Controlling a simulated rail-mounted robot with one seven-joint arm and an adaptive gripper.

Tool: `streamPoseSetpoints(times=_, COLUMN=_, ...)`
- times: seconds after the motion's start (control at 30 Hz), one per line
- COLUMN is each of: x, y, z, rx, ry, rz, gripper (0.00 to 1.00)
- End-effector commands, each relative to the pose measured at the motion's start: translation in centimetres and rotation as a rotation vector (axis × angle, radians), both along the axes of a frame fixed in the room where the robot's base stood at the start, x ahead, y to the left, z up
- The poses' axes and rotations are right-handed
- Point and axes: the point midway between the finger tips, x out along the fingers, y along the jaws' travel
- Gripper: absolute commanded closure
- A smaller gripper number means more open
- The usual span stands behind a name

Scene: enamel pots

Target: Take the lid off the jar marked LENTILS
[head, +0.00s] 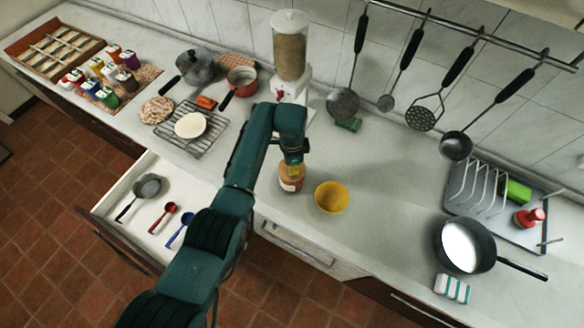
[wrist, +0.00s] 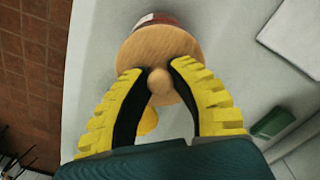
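A jar (head: 291,184) with a pale and red label stands on the counter under my gripper (head: 293,160). Its label is too small to read. In the wrist view, the jar's round wooden lid (wrist: 190,43) sits on top, with a round knob (wrist: 160,84) at its middle. My gripper's yellow fingers, also in the wrist view (wrist: 157,70), are apart on either side of the knob, with small gaps showing. The lid is seated on the jar, and part of the jar is hidden by the lid and gripper.
A yellow bowl (head: 332,197) stands close right of the jar. A drawer (head: 150,180) with ladle and scoops is open at the left. A grain dispenser (head: 290,50) stands behind. A pan (head: 466,246) is at the right; the counter between is clear.

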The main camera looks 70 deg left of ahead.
Motion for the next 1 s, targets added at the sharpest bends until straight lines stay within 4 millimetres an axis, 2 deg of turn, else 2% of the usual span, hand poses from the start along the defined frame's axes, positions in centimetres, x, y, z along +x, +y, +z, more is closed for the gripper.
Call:
streamPoseSetpoints(times=0.03, x=0.0, y=0.0, z=0.0, rx=0.000, ry=0.000, rz=0.000, gripper=0.93)
streamPoseSetpoints(times=0.07, x=0.0, y=0.0, z=0.0, rx=0.000, ry=0.000, rz=0.000, gripper=0.99)
streamPoseSetpoints(times=0.1, x=0.0, y=0.0, z=0.0, rx=0.000, ry=0.000, rz=0.000, gripper=1.00)
streamPoseSetpoints(times=0.53, x=0.1, y=0.1, z=0.5, rx=0.002, ry=-0.001, rz=0.000, gripper=1.00)
streamPoseSetpoints(times=0.67, x=0.1, y=0.1, z=2.8, rx=0.004, ry=-0.003, rz=0.000, gripper=1.00)
streamPoseSetpoints(times=0.9, x=0.1, y=0.1, z=8.2, rx=0.003, ry=-0.001, rz=0.000, gripper=1.00)
streamPoseSetpoints(times=1.0, x=0.0, y=0.1, z=9.5, rx=0.001, ry=0.000, rz=0.000, gripper=1.00)
